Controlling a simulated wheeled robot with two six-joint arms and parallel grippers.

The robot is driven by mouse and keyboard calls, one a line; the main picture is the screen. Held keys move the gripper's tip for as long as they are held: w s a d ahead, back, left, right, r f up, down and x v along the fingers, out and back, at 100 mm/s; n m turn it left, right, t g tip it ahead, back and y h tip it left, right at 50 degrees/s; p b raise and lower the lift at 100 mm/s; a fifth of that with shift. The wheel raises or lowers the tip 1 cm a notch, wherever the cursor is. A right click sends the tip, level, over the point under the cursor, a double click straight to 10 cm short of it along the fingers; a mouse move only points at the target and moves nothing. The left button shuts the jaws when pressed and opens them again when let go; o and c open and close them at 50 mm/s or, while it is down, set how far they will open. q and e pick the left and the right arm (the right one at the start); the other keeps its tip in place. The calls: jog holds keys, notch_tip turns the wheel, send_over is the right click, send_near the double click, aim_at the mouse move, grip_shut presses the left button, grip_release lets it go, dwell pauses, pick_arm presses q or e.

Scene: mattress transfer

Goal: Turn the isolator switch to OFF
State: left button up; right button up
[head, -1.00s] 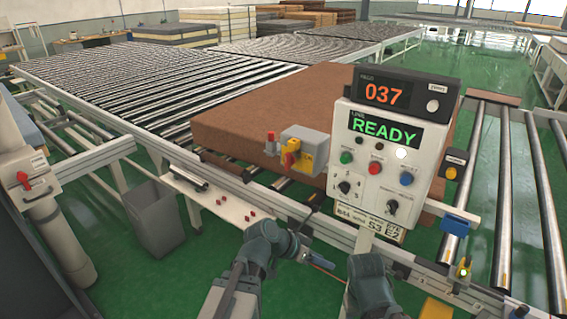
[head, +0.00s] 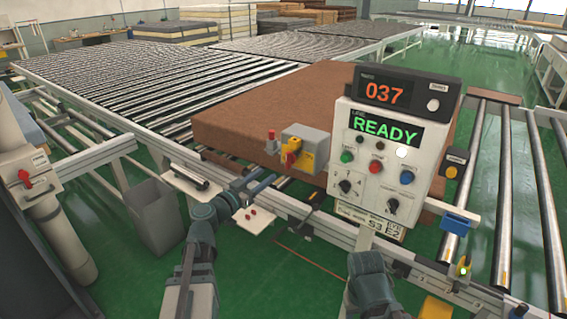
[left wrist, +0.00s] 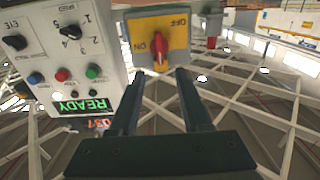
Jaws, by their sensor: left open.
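The isolator switch (head: 292,158) is a yellow-fronted grey box with a red handle, left of the control panel in the head view. In the left wrist view its yellow plate (left wrist: 176,35) shows upside down, with OFF and ON marks. The red handle (left wrist: 160,52) stands upright in that picture; which mark it is set to is unclear. My left gripper (head: 262,180) is open, empty and short of the switch. In the left wrist view its fingers (left wrist: 158,74) frame the handle from either side, with no contact seen. My right gripper is not visible; only that arm shows.
The control panel (head: 392,150) with knobs, buttons and a READY display stands right of the switch. A red mushroom-topped post (head: 271,141) is close to its left. A brown mattress (head: 240,115) lies behind. Another red-handled box (head: 27,178) is on the far-left pillar.

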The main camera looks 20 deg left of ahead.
aim_at(286, 160)
pick_arm(q)
jog(key=x, duration=1)
jog(key=shift+w+d, duration=0.15)
jog(key=shift+w, duration=0.15)
grip_shut()
